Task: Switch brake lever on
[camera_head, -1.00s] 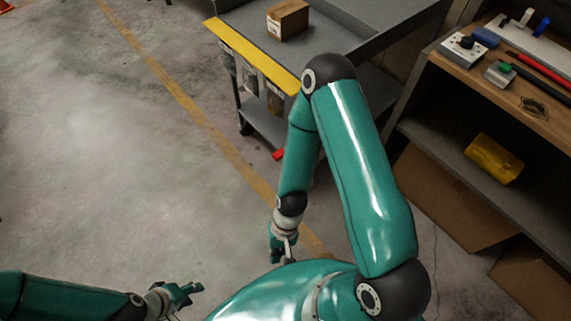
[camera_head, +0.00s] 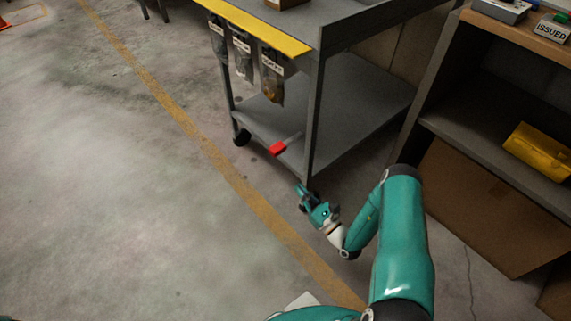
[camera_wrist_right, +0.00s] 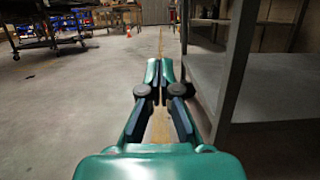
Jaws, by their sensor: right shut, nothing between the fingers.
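The brake lever is a red-tipped pedal (camera_head: 278,148) on a short grey arm. It sticks out from the lower shelf edge of the grey cart (camera_head: 345,100), between the wheel and the near leg. My right gripper (camera_head: 302,192) is below and to the right of the pedal in the head view, apart from it. Its fingers are shut and empty. In the right wrist view the closed fingers (camera_wrist_right: 160,68) point along the floor beside the cart's leg (camera_wrist_right: 235,75); the red pedal does not show there. My left gripper is out of view.
A black caster wheel (camera_head: 241,137) stands left of the pedal. Labelled bags (camera_head: 271,78) hang under the cart's yellow edge (camera_head: 255,27). A shelf unit (camera_head: 480,115) with a yellow case (camera_head: 540,152) stands at right. The floor to the left is clear.

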